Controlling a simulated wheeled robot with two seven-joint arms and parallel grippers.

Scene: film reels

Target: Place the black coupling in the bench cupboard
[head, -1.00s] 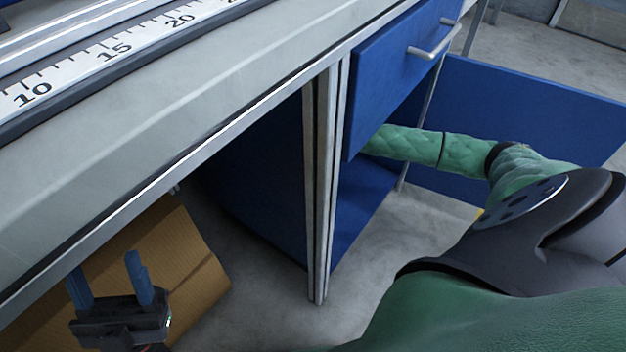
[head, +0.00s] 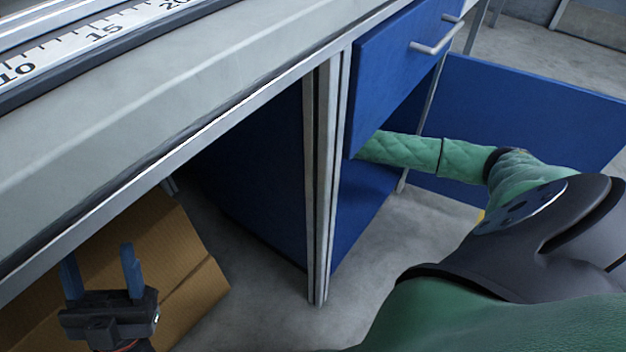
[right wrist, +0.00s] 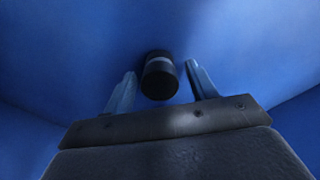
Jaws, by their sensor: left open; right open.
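The black coupling (right wrist: 160,78) shows in the right wrist view as a dark cylinder with a lighter band, against the blue inside of the cupboard. My right gripper (right wrist: 162,88) is open, with one finger on each side of the coupling and a gap to both. I cannot tell whether the coupling rests on the cupboard floor. In the head view my right arm reaches into the blue bench cupboard (head: 362,205), so the right gripper and the coupling are hidden there. My left gripper (head: 102,272) is open and empty at the lower left, below the bench edge.
The cupboard door (head: 530,115) stands open at the right. A blue drawer (head: 400,75) with a metal handle is above the opening. A cardboard box (head: 180,250) is on the floor under the bench (head: 200,85). Metal legs (head: 320,190) stand at the cupboard's left.

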